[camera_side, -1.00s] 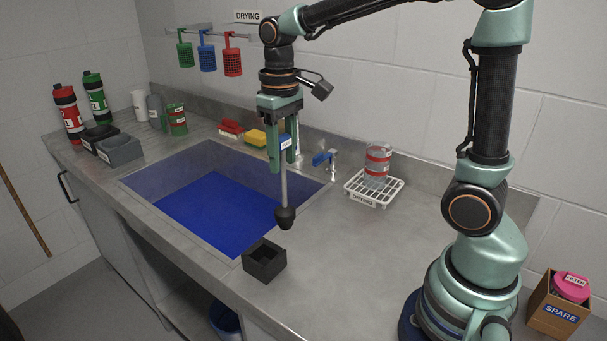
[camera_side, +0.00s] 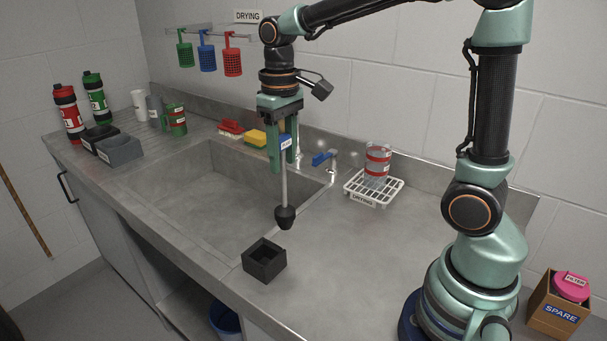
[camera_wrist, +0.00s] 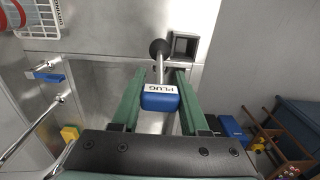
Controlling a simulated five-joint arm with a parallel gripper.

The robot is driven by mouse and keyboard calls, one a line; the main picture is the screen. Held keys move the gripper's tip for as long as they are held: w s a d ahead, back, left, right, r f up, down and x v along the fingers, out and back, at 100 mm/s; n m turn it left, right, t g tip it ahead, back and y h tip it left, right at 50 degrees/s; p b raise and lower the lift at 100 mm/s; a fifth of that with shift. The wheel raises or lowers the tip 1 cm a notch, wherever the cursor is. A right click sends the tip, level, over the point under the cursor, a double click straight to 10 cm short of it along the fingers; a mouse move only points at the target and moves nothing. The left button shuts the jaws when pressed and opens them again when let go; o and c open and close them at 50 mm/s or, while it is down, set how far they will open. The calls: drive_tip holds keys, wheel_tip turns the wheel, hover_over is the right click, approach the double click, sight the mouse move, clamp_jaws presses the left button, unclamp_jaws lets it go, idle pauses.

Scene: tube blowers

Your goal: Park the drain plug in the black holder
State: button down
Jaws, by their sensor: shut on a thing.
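The drain plug (camera_side: 285,190) has a blue handle, a grey rod and a black tapered end. My gripper (camera_side: 282,158) is shut on its blue handle. The plug hangs upright, its black end above the sink's near right edge, behind the holder in the side view. In the wrist view the handle (camera_wrist: 160,98), labelled PLUG, is between my green fingers (camera_wrist: 160,90). The black holder (camera_side: 264,262) is a square open-topped box on the counter by the front edge. It also shows in the wrist view (camera_wrist: 185,46), beside the plug's black end. Its opening looks empty.
The sink (camera_side: 215,205) is empty and grey. A drying rack (camera_side: 374,188) with a red-banded glass (camera_side: 377,160) stands behind right. A blue-handled tap (camera_side: 326,160), yellow sponge (camera_side: 255,139) and red brush (camera_side: 231,128) are at the back. The right counter is largely clear.

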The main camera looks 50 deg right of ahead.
drive_tip(key=shift+r, duration=0.1)
drive_tip(key=a+r, duration=0.7)
drive_tip(key=r, duration=0.5)
wheel_tip(320, 180, down, 19)
drive_tip(key=shift+w+d+f, duration=0.2)
drive_tip(key=shift+w+d, duration=0.05)
drive_tip(key=shift+w, duration=0.15)
drive_tip(key=shift+f, duration=0.15)
drive_tip(key=shift+c, duration=2.1)
unclamp_jaws()
